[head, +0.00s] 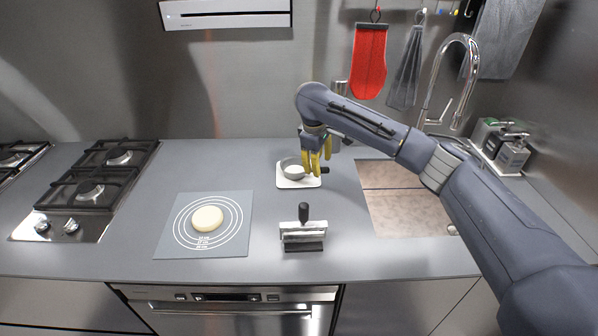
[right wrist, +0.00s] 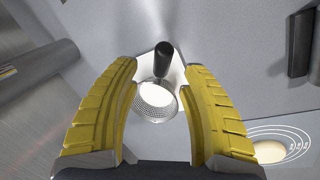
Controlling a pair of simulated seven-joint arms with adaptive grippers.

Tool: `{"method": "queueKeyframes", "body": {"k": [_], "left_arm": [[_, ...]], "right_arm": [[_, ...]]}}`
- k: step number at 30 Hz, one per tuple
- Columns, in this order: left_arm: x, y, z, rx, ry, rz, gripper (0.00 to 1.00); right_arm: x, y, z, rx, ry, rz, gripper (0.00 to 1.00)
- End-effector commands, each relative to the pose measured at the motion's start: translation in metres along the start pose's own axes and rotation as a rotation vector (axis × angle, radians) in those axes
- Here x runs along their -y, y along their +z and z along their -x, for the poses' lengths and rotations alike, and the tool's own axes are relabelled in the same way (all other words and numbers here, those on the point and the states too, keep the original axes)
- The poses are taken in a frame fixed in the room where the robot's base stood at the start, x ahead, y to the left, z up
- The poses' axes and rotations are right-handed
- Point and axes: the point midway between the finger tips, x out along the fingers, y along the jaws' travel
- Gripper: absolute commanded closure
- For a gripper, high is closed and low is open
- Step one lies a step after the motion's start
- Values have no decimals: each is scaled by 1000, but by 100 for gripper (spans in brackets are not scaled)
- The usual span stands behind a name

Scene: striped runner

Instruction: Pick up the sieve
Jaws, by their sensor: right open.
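The sieve (head: 291,171) is a small round metal bowl with a black handle, resting on a white square board (head: 284,183) at the back middle of the counter. In the right wrist view the sieve (right wrist: 146,108) lies between and beyond the yellow fingers, with its black handle (right wrist: 163,58) pointing up the picture. My right gripper (head: 317,164) is open and empty, over the handle side of the sieve in the head view. Its two fingers (right wrist: 160,105) stand wide apart, and nothing is between their pads. My left gripper is in no view.
A grey mat (head: 170,240) with a dough round (head: 207,218) lies front left. A black-handled scraper-like tool (head: 303,236) stands in the front middle. A sink (head: 400,205) with a tall faucet (head: 470,75) is at the right, a gas hob (head: 90,190) at the left.

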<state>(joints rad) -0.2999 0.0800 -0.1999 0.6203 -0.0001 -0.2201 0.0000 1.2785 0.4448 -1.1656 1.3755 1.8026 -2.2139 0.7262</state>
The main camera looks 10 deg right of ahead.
Motion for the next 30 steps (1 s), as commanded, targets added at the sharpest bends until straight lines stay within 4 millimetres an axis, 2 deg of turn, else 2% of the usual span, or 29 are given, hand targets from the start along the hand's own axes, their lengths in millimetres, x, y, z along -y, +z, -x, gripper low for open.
{"method": "queueKeyframes", "body": {"k": [3, 9, 20, 30], "left_arm": [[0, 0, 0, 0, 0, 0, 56], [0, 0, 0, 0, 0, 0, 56], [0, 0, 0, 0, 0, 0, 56], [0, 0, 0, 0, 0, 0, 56]], "right_arm": [[3, 0, -17, 2, -3, 0, 55], [2, -1, -34, 0, -2, -1, 55], [1, 0, -38, 0, 1, 0, 54], [1, 0, -38, 0, 1, 0, 93]]}}
